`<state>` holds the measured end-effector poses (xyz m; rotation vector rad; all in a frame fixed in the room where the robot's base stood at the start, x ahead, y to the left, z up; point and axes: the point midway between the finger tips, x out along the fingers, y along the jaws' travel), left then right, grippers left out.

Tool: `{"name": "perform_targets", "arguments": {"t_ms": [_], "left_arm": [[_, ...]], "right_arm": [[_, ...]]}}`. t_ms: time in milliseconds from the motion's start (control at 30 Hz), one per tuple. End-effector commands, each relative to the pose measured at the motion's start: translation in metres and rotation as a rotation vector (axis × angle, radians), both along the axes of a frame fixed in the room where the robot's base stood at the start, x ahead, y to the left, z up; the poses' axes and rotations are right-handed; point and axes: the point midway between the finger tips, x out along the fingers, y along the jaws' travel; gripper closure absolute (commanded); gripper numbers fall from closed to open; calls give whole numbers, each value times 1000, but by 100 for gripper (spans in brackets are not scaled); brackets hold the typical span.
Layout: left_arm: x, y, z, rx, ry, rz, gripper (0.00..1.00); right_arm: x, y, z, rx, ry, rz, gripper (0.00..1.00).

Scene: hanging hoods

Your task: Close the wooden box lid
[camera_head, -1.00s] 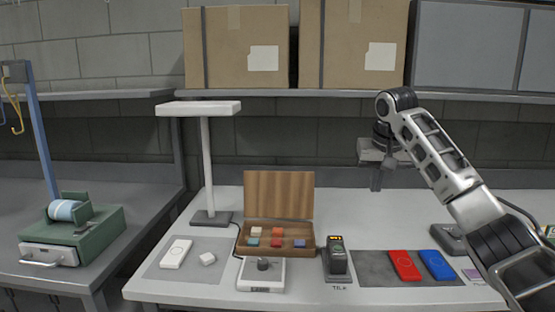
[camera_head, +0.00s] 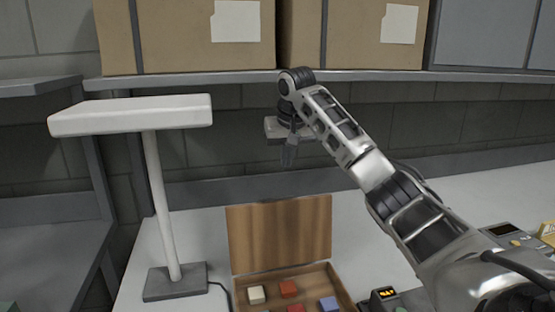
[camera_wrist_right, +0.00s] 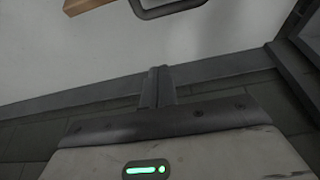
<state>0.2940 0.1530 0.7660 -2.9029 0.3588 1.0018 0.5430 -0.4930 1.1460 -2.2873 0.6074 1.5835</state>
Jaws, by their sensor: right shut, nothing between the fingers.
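The wooden box (camera_head: 338,288) stands on the white table with its lid (camera_head: 280,234) open and upright at the back. Small coloured blocks, white, red and blue, lie inside; the box's front is cut off by the frame's bottom edge. My right gripper (camera_head: 289,157) hangs above and behind the lid's upper edge, pointing down, shut and empty. In the right wrist view the shut fingers (camera_wrist_right: 158,86) show, and a wooden edge (camera_wrist_right: 85,5), probably the lid's, shows at the top left. My left gripper is not in view.
A white lamp (camera_head: 130,114) on a post stands left of the box. A shelf (camera_head: 300,78) with cardboard boxes (camera_head: 185,35) runs behind my right arm. A small device with an orange display (camera_head: 384,294) stands right of the box. White table (camera_head: 205,235) is clear beside the lid.

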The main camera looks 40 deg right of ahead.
Motion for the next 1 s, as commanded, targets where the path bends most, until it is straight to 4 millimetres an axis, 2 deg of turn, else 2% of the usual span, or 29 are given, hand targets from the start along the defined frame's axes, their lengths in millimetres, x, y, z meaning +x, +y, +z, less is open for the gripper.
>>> {"name": "perform_targets", "arguments": {"t_ms": [100, 400, 700, 1000], "left_arm": [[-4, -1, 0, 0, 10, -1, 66], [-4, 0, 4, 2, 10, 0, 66], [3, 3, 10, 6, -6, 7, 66], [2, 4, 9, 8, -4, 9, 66]], "right_arm": [[7, -4, -24, 1, 7, -1, 100], [24, -13, -76, 1, 6, -1, 100], [-2, 0, -74, -2, 1, 0, 100], [-11, 7, -75, 0, 1, 1, 100]]}}
